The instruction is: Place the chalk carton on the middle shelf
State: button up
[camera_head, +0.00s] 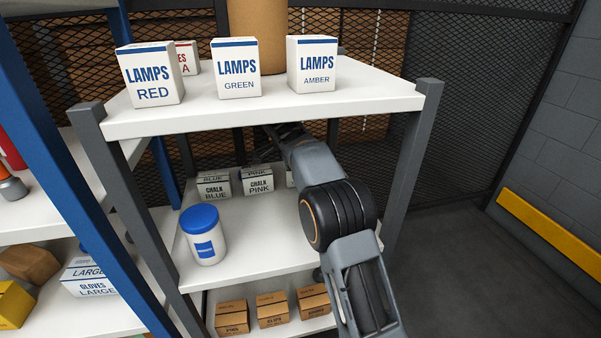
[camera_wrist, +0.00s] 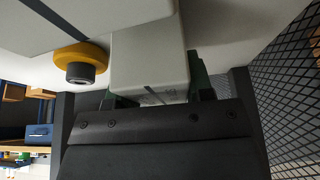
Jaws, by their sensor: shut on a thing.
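My gripper (camera_wrist: 152,92) is shut on a pale carton (camera_wrist: 150,58) with a dark stripe, held between its greenish fingers in the wrist view. The lettering on it is too small to read. In the head view my arm reaches into the bay above the middle shelf (camera_head: 255,235), under the top shelf, and hides the gripper's end and the held carton. On the middle shelf stand a CHALK BLUE carton (camera_head: 214,187) and a CHALK PINK carton (camera_head: 257,183). Another pale carton (camera_head: 290,178) shows partly behind my arm.
A white tub with a blue lid (camera_head: 202,234) stands at the middle shelf's front left. LAMPS cartons (camera_head: 237,68) and a brown cylinder (camera_head: 257,35) stand on the top shelf (camera_head: 270,110). Grey posts (camera_head: 410,160) flank the bay. Small brown boxes (camera_head: 272,310) sit below.

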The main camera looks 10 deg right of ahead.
aim_at(257, 169)
jog(key=o, duration=1.1)
jog(key=shift+f, duration=0.1)
jog(key=shift+c, duration=0.2)
jog(key=p+v, duration=0.4)
jog(key=v, duration=0.1)
jog(key=shift+r, duration=0.4)
jog(key=a+p, duration=0.2)
jog(key=a, duration=0.3)
jog(key=a+p, duration=0.2)
jog(key=a, duration=0.3)
jog(key=shift+w+a+f+p, duration=0.1)
jog(key=shift+w+a+p, duration=0.05)
jog(key=shift+a+p, duration=0.25)
jog(key=shift+a+f, duration=0.15)
jog(key=shift+a, duration=0.5)
